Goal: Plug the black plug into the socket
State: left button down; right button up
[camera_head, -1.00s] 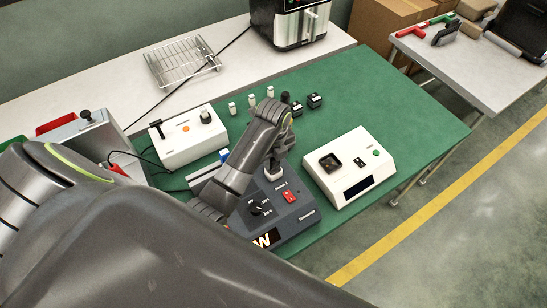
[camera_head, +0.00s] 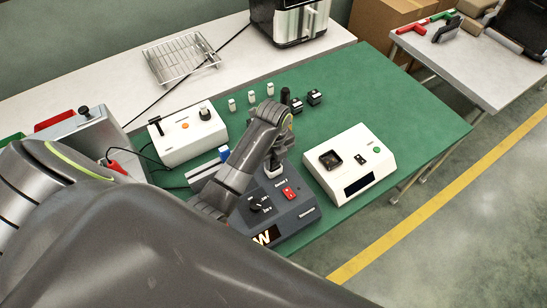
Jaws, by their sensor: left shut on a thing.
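My left gripper (camera_head: 275,155) reaches down over the dark grey control box (camera_head: 283,212), largely hidden behind its own wrist. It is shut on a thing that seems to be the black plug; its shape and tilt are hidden. Just below the gripper, a pale fitting (camera_head: 272,172) stands on the dark box; I cannot tell whether the plug touches it. A white box (camera_head: 352,185) to the right carries a black square socket (camera_head: 330,160). I cannot tell which of these is the task's socket. My right gripper is not in view.
A white box with a lever (camera_head: 188,140) stands left of my wrist. Small white pegs (camera_head: 252,97) and black cubes (camera_head: 314,97) stand behind it. A wire rack (camera_head: 180,62) and an appliance (camera_head: 290,20) are at the back. The green mat's right side (camera_head: 400,110) is clear.

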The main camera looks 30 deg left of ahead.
pick_arm(q)
jog(key=shift+f, duration=0.15)
jog(key=c, duration=1)
grip_release()
jog(key=shift+r+p, duration=0.6)
jog(key=shift+r, duration=2.45)
